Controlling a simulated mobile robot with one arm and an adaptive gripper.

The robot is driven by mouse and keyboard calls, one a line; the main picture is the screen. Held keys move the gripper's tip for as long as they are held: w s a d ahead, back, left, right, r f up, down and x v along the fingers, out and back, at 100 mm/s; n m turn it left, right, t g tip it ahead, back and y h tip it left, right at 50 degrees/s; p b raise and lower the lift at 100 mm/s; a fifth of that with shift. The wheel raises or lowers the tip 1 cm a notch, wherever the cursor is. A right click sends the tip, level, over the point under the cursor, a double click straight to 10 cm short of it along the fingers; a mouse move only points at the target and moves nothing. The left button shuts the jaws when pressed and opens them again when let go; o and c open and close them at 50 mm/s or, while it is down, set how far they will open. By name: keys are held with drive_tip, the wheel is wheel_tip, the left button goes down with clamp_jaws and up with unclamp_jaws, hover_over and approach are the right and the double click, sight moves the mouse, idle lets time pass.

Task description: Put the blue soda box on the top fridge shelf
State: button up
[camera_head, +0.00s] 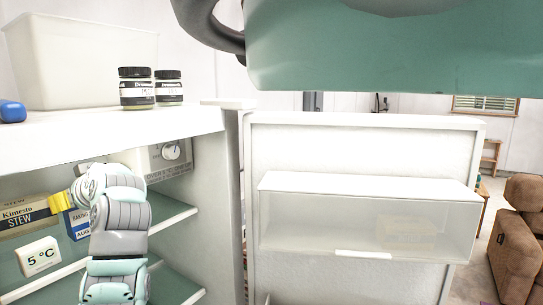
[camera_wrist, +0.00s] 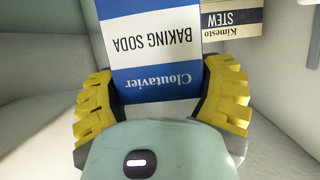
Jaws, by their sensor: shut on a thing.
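The blue and white baking soda box (camera_wrist: 155,50) is between the yellow fingers of my gripper (camera_wrist: 163,100) in the wrist view, its label upside down there. My gripper is shut on it. In the head view the box (camera_head: 76,224) shows partly behind my arm, inside the open fridge, with a yellow finger of my gripper (camera_head: 60,204) beside it. The top fridge shelf (camera_head: 165,222) runs under my arm and is partly hidden by it. I cannot tell whether the box touches the shelf.
A Kimesto stew box (camera_head: 24,217) stands left of the baking soda, close to it in the wrist view (camera_wrist: 232,17). A 5 °C display (camera_head: 39,257) is nearby. The open fridge door (camera_head: 365,150) stands to the right. Two jars (camera_head: 137,88) and a white bin (camera_head: 75,60) sit on top.

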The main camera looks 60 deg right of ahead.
drive_tip(key=shift+f+b, duration=0.2)
drive_tip(key=shift+b, duration=0.1)
drive_tip(key=o, duration=1.2)
drive_tip(key=shift+r, duration=0.1)
drive_tip(key=shift+r+p, duration=0.15)
drive_tip(key=shift+p, duration=0.15)
drive_tip(key=shift+s+b, duration=0.2)
drive_tip(key=shift+b, duration=0.25)
drive_tip(key=shift+b+v, duration=2.5)
drive_tip(key=shift+v, duration=1.1)
drive_tip(key=shift+d, duration=0.15)
